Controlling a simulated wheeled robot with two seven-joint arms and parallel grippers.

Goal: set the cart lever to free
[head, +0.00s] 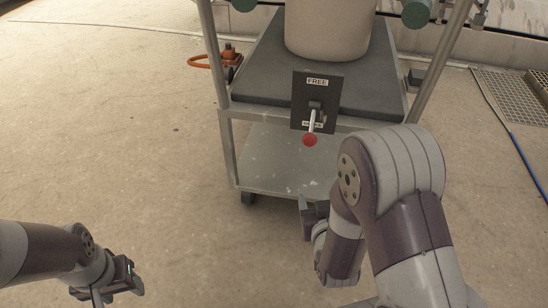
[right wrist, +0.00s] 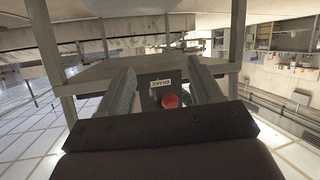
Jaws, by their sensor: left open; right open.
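The cart lever (head: 312,122) sits on a dark plate (head: 299,96) at the cart's front, marked FREE at the top. The lever points down, its red knob (head: 310,140) at the lower label, which is partly covered. In the right wrist view the red knob (right wrist: 170,101) shows between my open fingers, with an upside-down BRAKE label (right wrist: 162,82) behind it. My right gripper (head: 308,205) is open, below the knob in the head view and apart from it. My left gripper (head: 122,285) is open and empty over the floor at the lower left.
The cart (head: 270,160) has a dark upper deck bearing a large pale container (head: 328,30), and metal posts at both sides. A floor grate (head: 510,98) and blue hose (head: 528,165) are at right.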

